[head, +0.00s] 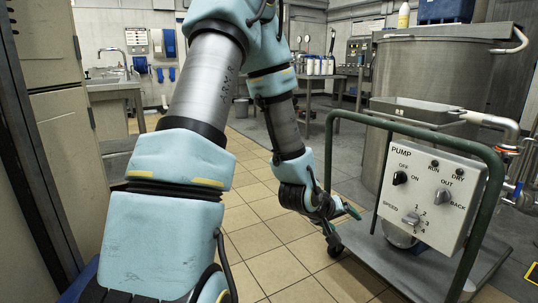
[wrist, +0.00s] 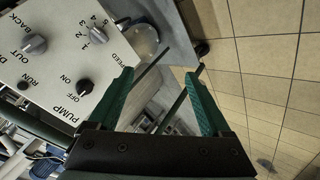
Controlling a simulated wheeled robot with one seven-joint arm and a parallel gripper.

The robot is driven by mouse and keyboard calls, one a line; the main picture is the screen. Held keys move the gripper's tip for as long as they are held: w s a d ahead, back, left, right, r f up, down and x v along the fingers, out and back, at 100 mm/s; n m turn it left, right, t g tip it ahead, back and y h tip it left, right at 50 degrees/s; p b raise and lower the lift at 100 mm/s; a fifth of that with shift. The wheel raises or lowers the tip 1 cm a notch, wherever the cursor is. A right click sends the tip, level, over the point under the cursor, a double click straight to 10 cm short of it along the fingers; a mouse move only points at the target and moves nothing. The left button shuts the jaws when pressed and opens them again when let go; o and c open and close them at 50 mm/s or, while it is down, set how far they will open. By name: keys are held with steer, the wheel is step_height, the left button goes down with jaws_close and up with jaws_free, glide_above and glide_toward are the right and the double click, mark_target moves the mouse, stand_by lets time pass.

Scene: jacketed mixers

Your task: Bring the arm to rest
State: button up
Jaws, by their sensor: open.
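My arm reaches down across the middle of the head view, with the light blue covers and grey links in front. My gripper (head: 347,212) is at its end, left of the pump panel (head: 428,192) and apart from it. In the wrist view my gripper (wrist: 183,62) has two green fingers spread with a gap between them. The gap is empty, and the grey base of the pump cart and the tiled floor show behind it. The pump panel also shows upside down at upper left in the wrist view (wrist: 62,50).
The pump cart has a green tube frame (head: 490,215) close right of my gripper. A large steel vessel (head: 440,75) stands behind it. A sink counter (head: 112,84) and a beige cabinet (head: 60,130) are at left. Tiled floor (head: 275,265) is clear between.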

steer(key=s+a+r+m+g+y, duration=0.1)
steer(key=a+y, duration=0.2)
steer(key=a, duration=0.5)
steer(key=a+r+y, duration=0.2)
steer(key=a+y, duration=0.1)
steer(key=a, duration=0.6)
steer(key=s+a+r+g+y, duration=0.2)
steer(key=s+a+r+g, duration=0.15)
steer(key=s+a, duration=0.45)
step_height(320, 180, up, 30)
steer(key=a+p, duration=0.1)
steer(key=p, duration=2.8)
steer(key=shift+a+p, duration=0.35)
